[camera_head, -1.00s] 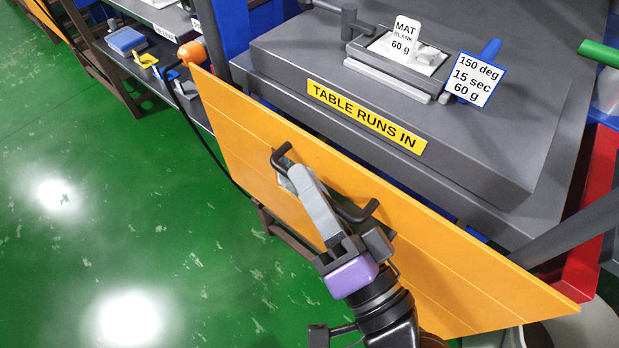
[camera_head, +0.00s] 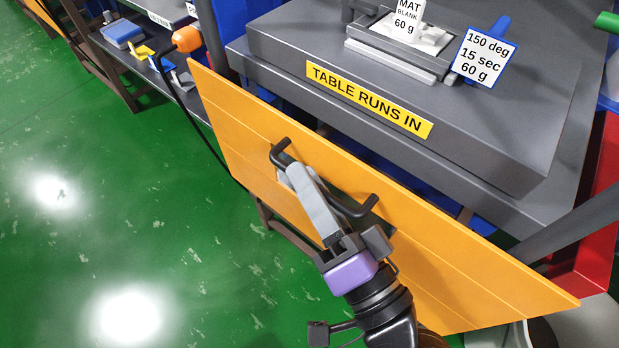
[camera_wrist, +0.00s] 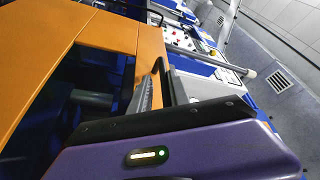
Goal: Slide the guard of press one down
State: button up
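The guard of the press is a wide orange panel (camera_head: 450,270) that slants across the front of the dark grey press table in the head view. It also shows in the wrist view (camera_wrist: 60,30). Its black bar handle (camera_head: 365,209) stands out from the panel's face. My gripper (camera_head: 287,172) is at the handle's left part, its long grey fingers close together and looking shut on the bar; the exact contact is partly hidden. In the wrist view the fingers (camera_wrist: 158,78) point toward the orange panel.
The table (camera_head: 500,140) bears a yellow "TABLE RUNS IN" label (camera_head: 368,98), a mat tray (camera_head: 395,60) and a "150 deg 15 sec 60 g" card (camera_head: 485,58). A shelf (camera_head: 165,85) with small items and an orange bulb-shaped part (camera_head: 187,40) are at left. Green floor (camera_head: 100,240) is clear.

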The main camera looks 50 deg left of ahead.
jog(key=shift+r, duration=0.1)
dwell(0.3)
jog(key=v, duration=0.7)
jog(key=shift+d, duration=0.4)
